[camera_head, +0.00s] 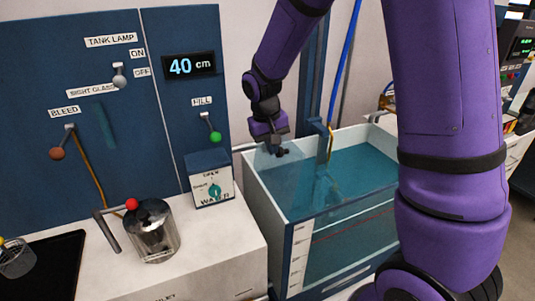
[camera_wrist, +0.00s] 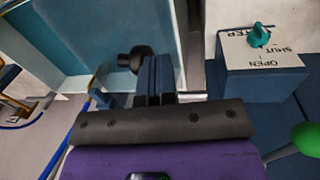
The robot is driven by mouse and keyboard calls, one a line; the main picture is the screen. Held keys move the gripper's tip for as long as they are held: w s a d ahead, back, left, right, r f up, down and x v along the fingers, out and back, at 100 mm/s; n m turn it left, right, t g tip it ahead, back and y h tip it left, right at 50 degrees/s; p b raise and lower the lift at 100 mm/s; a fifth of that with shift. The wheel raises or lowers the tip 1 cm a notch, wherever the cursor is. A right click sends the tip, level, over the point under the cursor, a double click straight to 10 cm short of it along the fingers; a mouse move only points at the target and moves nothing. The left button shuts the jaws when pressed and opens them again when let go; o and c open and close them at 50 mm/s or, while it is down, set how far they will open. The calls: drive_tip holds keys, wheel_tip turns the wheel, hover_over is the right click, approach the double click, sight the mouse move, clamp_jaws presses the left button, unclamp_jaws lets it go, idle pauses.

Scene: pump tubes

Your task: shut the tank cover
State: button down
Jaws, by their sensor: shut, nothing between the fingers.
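The water tank (camera_head: 350,207) stands right of the white counter and holds blue-green water. A clear panel, which looks like the tank cover (camera_head: 268,168), shows at the tank's back left corner. How far it extends over the water I cannot tell. A small black knob (camera_head: 283,152) is on or by it; the knob also shows in the wrist view (camera_wrist: 134,59). My gripper (camera_head: 274,146) is shut and empty, pointing down close by the knob. In the wrist view its fingers (camera_wrist: 157,75) are right beside the knob; whether they touch it I cannot tell.
The water dial box (camera_head: 213,185) stands left of the tank, with the green-tipped fill lever (camera_head: 214,136) above it. A blue post (camera_head: 322,140) rises at the tank's rim. A metal pot (camera_head: 152,235) with a red knob stands on the counter. The display reads 40 cm.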

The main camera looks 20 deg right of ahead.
drive_tip(key=d+f+y, duration=0.4)
drive_tip(key=d+y, duration=0.4)
drive_tip(key=d, duration=0.6)
drive_tip(key=d+f+y, duration=0.8)
drive_tip(key=d+f, duration=0.1)
drive_tip(key=f, duration=0.4)
drive_tip(key=shift+d+f, duration=0.2)
drive_tip(key=shift+d, duration=0.15)
drive_tip(key=shift+f, duration=0.1)
